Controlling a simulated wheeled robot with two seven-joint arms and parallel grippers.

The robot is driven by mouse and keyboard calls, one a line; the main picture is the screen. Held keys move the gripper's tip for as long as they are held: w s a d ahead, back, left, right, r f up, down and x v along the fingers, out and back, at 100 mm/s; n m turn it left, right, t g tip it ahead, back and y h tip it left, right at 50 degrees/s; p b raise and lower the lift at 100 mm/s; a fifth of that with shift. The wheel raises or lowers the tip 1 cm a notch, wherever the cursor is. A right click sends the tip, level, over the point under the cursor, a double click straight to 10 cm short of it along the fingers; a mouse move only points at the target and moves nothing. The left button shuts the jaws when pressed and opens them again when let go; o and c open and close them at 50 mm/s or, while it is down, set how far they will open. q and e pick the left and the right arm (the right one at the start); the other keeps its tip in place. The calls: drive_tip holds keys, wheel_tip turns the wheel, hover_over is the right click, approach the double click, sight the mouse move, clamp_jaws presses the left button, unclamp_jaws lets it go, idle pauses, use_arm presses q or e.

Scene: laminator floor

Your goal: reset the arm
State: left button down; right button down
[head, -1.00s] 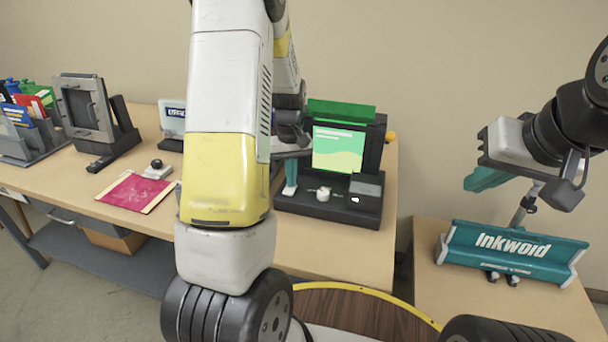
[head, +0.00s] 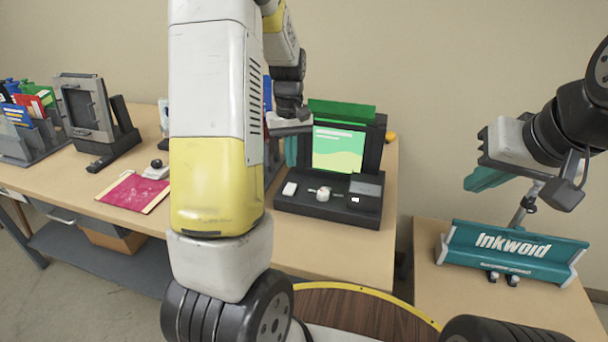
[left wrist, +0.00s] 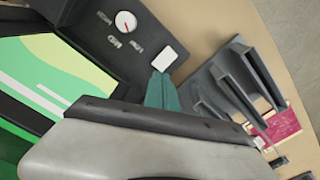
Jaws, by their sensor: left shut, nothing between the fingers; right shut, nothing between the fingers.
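My left arm reaches over the bench from the left in the head view. My left gripper (head: 290,152) has teal fingers, shut and empty, above the black machine (head: 372,218) with the green panel. In the left wrist view the shut fingertips (left wrist: 162,82) appear beside a white square button (left wrist: 164,58). In the head view that button (head: 290,188) lies clear below the fingers. A white dial (head: 323,194) sits right of it, also in the left wrist view (left wrist: 125,21). My right gripper (head: 485,179) is shut and empty, hanging above the teal Inkwoid unit.
The teal Inkwoid unit (head: 514,251) stands on a separate table at right. A grey upright frame device (head: 86,107), a magenta sheet (head: 132,191) and a rack of coloured folders (head: 36,133) stand on the bench (head: 340,252). Bare bench shows in front of the machine.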

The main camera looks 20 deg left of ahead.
use_arm(q)
drive_tip(key=shift+r, duration=0.1)
drive_tip(key=s+d+r+m+t+h, duration=0.1)
drive_tip(key=s+d+r+m+t, duration=0.2)
drive_tip(key=s+r, duration=0.4)
drive_tip(key=s+d+r+m+t+h, duration=0.1)
drive_tip(key=s+d+r+m+t, duration=0.2)
drive_tip(key=s, duration=1.1)
drive_tip(key=d+r, duration=0.3)
drive_tip(key=r, duration=0.2)
drive_tip(key=shift+s+d+r+m, duration=0.3)
drive_tip(key=shift+s, duration=0.1)
drive_tip(key=shift+w, duration=0.1)
